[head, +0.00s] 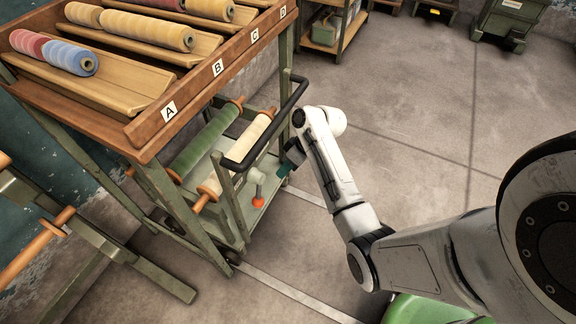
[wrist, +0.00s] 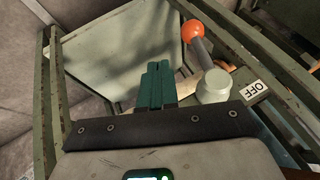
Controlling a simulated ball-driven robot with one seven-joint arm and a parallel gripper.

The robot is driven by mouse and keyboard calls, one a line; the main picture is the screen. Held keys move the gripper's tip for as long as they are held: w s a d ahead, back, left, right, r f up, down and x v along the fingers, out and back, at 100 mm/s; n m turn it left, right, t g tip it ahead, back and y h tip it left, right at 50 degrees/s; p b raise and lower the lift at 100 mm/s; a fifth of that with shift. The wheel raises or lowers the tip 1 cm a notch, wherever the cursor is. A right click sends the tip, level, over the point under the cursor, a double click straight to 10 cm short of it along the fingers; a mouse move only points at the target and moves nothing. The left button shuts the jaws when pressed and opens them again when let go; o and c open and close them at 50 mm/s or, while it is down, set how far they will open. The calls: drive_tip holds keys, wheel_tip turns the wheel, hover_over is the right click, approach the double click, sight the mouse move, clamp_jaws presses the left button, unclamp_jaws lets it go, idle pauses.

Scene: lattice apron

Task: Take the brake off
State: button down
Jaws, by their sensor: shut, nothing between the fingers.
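The brake lever is a grey arm with an orange knob (head: 258,202), mounted low on the green wheeled cart (head: 222,215). In the wrist view its orange knob (wrist: 192,30) points up and slightly left from a pale round base (wrist: 214,88). A white OFF label (wrist: 253,90) sits to the right of that base, and the lever leans away from it. My gripper (head: 284,170) is at the cart's near side, just right of the lever in the head view. Its teal fingers (wrist: 156,82) are shut and empty, left of the lever and apart from it.
A black push handle (head: 268,125) overhangs the cart near my wrist. Green and cream rolls (head: 236,155) lie on the cart. A wooden rack (head: 180,95) with thread spools and lettered labels stands above. Open concrete floor (head: 410,130) lies to the right.

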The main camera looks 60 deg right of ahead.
sight(258, 190)
drive_tip(key=w+a+f+b, duration=0.1)
drive_tip(key=w+a+f, duration=0.1)
drive_tip(key=a+f, duration=0.3)
drive_tip(key=shift+w+a, duration=0.25)
drive_tip(key=shift+w, duration=0.05)
drive_tip(key=shift+a+f, duration=0.1)
